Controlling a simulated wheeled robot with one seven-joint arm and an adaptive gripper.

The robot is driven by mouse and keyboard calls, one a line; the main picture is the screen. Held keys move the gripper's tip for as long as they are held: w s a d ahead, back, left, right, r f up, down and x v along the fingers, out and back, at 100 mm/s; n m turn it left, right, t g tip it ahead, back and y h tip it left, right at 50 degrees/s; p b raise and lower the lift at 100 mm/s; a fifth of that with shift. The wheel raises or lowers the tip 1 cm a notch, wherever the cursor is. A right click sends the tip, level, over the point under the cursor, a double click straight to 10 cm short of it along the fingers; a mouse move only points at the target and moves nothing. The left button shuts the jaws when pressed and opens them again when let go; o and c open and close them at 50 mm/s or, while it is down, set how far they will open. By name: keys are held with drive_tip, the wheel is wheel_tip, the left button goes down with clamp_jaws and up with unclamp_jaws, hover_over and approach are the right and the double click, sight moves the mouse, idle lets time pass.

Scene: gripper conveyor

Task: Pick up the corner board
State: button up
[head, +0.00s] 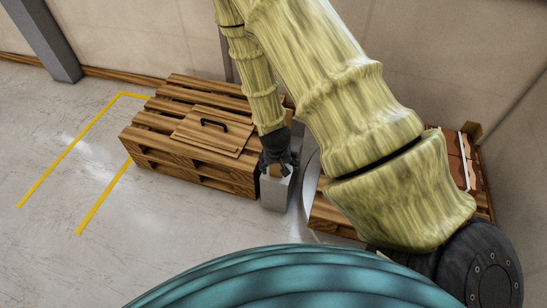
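My gripper (277,165), black and pointing down, is at the top of a small light-grey box-like holder (275,192). A small brown piece (276,171) shows between its fingers at the holder's top; it may be the corner board, but it is too small and covered to be sure. The fingers are spread around or against this piece; I cannot tell whether they grip it. The piece's lower part is hidden in or behind the holder.
A wooden pallet stack (190,165) with a black-handled wooden lid (205,135) stands left of the holder. Another pallet (335,217) at right carries reddish-brown blocks with a white strip (463,160), partly behind my arm. Yellow lines (103,195) mark open floor at left.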

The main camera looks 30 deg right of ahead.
drive_tip(key=w+d+r+m+t+h+b, duration=0.1)
drive_tip(key=w+d+r+m+b, duration=0.15)
drive_tip(key=w+d+r, duration=0.5)
drive_tip(key=w+d+f, duration=0.1)
drive_tip(key=w+f, duration=0.5)
drive_tip(key=f, duration=0.2)
drive_tip(key=shift+w+f+m, duration=0.3)
drive_tip(key=shift+f+m, duration=0.05)
drive_tip(key=shift+f, duration=0.05)
drive_tip(key=shift+c, duration=0.2)
drive_tip(key=c, duration=1.4)
